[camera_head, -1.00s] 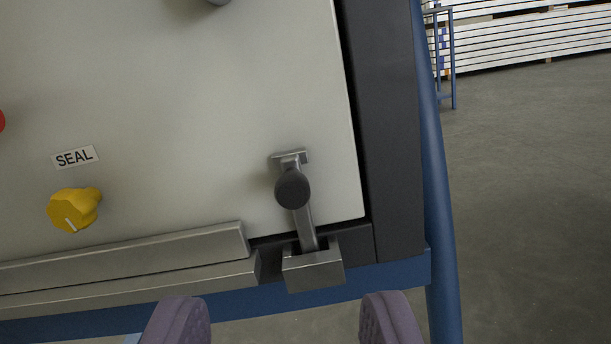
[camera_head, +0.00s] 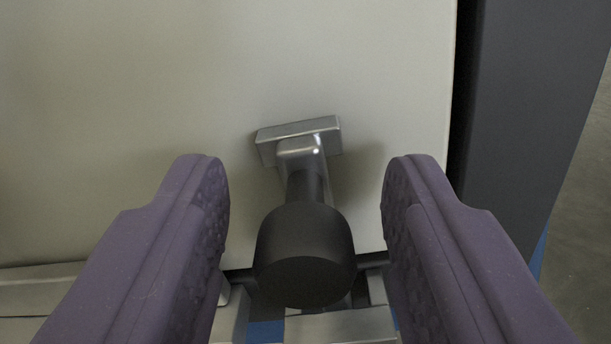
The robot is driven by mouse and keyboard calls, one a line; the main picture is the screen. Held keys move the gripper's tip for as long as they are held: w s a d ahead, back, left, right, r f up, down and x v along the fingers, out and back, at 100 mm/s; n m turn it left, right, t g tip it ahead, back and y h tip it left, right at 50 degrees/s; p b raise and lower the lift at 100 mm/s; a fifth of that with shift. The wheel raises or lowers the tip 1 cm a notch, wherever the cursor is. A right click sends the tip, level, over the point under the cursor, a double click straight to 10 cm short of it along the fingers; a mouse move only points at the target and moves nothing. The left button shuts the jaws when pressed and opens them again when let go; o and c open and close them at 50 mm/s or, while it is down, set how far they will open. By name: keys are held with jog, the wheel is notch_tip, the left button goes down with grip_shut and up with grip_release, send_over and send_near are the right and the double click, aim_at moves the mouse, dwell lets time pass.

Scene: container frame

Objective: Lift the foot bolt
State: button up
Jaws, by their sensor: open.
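The foot bolt shows in the head camera view as a dark round knob (camera_head: 304,255) on a short stem, with a metal guide bracket (camera_head: 298,135) above it on the pale door panel. Its lower end and the metal socket (camera_head: 345,326) below are mostly hidden behind the knob. My gripper (camera_head: 305,180) is open. Its two purple padded fingers stand on either side of the knob, with a visible gap on both sides, and do not appear to touch it.
The pale door panel (camera_head: 150,110) fills the background. A dark frame post (camera_head: 530,100) stands on the right. Metal rails (camera_head: 45,275) run along the panel's bottom edge at the left. Floor shows at the far right.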

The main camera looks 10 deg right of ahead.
grip_shut()
notch_tip(320, 180, up, 3)
jog(key=p, duration=0.2)
jog(key=shift+r+p, duration=0.2)
jog(key=shift+p, duration=0.1)
jog(key=shift+f, duration=0.1)
grip_release()
jog(key=p+v, duration=0.3)
jog(key=v, duration=0.4)
jog(key=shift+s, duration=0.4)
jog(key=shift+a, duration=0.15)
